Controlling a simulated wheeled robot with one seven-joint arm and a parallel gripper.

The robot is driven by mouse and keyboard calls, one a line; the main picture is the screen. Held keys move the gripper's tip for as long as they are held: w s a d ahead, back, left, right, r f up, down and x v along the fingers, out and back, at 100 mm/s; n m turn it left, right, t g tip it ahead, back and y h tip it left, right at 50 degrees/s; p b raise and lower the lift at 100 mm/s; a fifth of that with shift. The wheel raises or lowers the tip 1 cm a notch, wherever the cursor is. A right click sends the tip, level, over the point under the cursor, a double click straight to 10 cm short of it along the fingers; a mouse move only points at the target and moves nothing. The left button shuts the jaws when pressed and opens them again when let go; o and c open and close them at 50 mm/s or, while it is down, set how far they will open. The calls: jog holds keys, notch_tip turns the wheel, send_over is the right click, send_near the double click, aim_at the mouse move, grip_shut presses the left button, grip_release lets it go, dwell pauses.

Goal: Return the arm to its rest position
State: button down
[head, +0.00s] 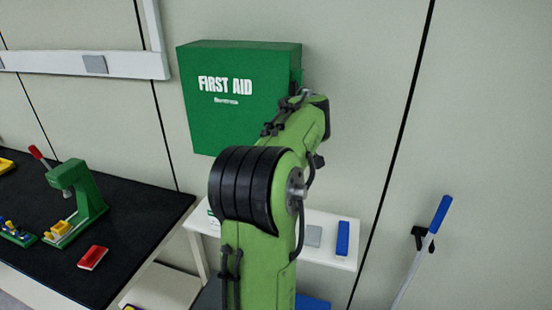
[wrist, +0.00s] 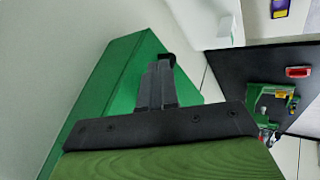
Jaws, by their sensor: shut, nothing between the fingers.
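My green arm (head: 262,200) rises in the middle of the head view and bends away toward the wall, its far end in front of the lower right of the green first aid box (head: 215,110). My gripper's fingers cannot be made out in the head view. In the wrist view, my gripper (wrist: 163,65) has its dark fingers together with nothing between them. The green first aid box (wrist: 95,85) shows behind and left of the fingers there. I cannot tell whether the fingers touch it.
A black-topped bench (head: 130,220) at left holds a green press (head: 82,190) and a red block (head: 92,257). A white shelf (head: 285,222) with a blue item (head: 342,238) lies beyond my arm. A blue-handled pole (head: 420,250) leans at right.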

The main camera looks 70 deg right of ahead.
jog(key=shift+s+d+v, duration=0.1)
jog(key=shift+d+v, duration=0.05)
jog(key=shift+v, duration=0.75)
jog(key=shift+s+d+v, duration=0.1)
jog(key=shift+d+v, duration=0.05)
jog(key=shift+v, duration=0.75)
jog(key=shift+s+d+v, duration=0.1)
jog(key=shift+d+v, duration=0.05)
jog(key=shift+v, duration=0.7)
